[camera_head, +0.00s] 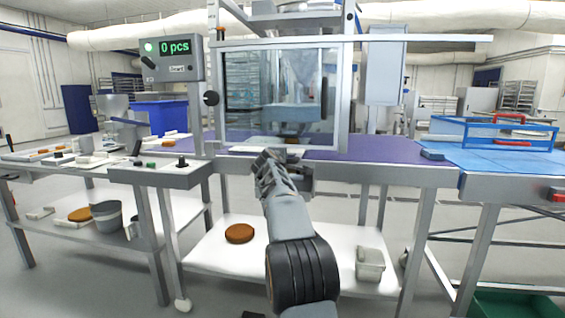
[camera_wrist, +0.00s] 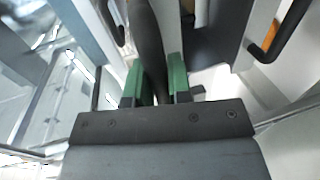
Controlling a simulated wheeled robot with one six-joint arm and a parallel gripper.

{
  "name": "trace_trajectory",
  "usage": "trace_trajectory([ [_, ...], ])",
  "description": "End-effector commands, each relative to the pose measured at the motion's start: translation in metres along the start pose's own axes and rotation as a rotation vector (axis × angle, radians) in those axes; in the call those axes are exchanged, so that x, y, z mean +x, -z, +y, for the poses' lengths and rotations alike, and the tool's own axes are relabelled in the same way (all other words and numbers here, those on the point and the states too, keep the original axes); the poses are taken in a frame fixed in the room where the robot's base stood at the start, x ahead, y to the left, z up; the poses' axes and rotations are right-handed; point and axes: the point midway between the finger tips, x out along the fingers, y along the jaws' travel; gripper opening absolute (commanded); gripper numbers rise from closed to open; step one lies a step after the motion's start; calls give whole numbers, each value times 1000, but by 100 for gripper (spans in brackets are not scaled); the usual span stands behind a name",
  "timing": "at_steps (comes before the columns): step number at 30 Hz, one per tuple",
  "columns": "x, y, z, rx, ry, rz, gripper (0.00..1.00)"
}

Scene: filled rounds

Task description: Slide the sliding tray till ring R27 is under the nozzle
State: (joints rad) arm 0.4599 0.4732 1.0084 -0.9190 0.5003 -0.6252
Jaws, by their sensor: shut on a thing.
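My gripper (camera_head: 283,160) is at the front edge of the machine, below the clear guard. In the wrist view its green fingers (camera_wrist: 159,82) are shut on a dark bar (camera_wrist: 147,38), which looks like a handle. A pale strip, perhaps the sliding tray (camera_head: 245,150), shows just left of my gripper; most of it is hidden. Behind the guard a grey block hangs over the bench, perhaps holding the nozzle (camera_head: 291,117). A small brown round (camera_head: 291,138) shows below it. No ring label, R27 included, is readable, so I cannot tell which ring is under the nozzle.
A control box (camera_head: 174,58) reads "0 pcs". The clear guard (camera_head: 245,95) stands above my gripper. A blue-framed tray (camera_head: 495,134) is on the right bench. The lower shelf holds a brown round (camera_head: 239,233) and a grey tub (camera_head: 370,264). The purple bench top (camera_head: 385,155) is mostly clear.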

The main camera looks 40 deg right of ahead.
Motion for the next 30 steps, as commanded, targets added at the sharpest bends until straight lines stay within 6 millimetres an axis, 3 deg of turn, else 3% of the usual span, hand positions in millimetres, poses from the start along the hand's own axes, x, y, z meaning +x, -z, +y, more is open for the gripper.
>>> trace_trajectory([
  [1,-1,4,2,1,-7,12,0],
  [2,-1,5,2,1,-7,12,22],
  [9,-1,2,2,1,-5,7,44],
  [20,-9,2,1,1,-5,7,44],
  [30,-74,2,1,1,-6,9,44],
])
